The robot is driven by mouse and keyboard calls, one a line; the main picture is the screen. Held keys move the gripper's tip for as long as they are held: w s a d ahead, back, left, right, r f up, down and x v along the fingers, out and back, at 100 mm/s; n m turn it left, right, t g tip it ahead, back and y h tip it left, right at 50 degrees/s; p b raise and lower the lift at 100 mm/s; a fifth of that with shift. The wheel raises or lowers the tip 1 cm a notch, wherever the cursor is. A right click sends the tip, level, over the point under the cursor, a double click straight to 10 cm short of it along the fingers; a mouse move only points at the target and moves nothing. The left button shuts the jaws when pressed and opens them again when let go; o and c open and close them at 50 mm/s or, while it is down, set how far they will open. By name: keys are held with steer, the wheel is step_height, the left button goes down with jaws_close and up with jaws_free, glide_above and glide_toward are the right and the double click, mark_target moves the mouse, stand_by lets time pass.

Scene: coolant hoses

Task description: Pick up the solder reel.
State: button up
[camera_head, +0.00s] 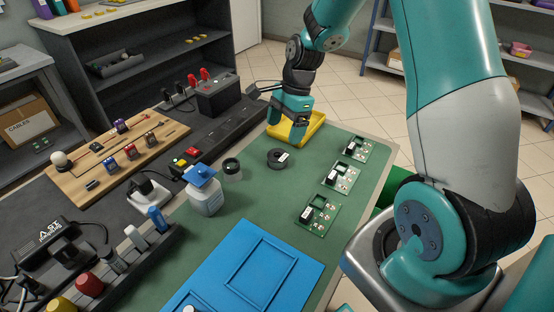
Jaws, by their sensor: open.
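The solder reel, a black disc-like reel (277,159) with a small white label, lies on the green mat (245,207) near the middle of the view. My gripper (286,129) points down above and behind the reel, over the near side of a yellow tray (315,122). Its fingers are apart and I see nothing between them. The gripper does not touch the reel. The gripper hides part of the yellow tray.
Three green circuit boards (319,214) lie right of the reel. A blue tray (225,262) lies in front. The mat around the reel is clear.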

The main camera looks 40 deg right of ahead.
mark_target(277, 154)
steer(key=x, duration=0.8)
steer(key=shift+s+a+f, duration=0.15)
steer(key=shift+s+a, duration=0.05)
steer(key=shift+s, duration=0.1)
steer(key=c, duration=1.1)
step_height(277, 154, up, 20)
steer(key=p, duration=0.1)
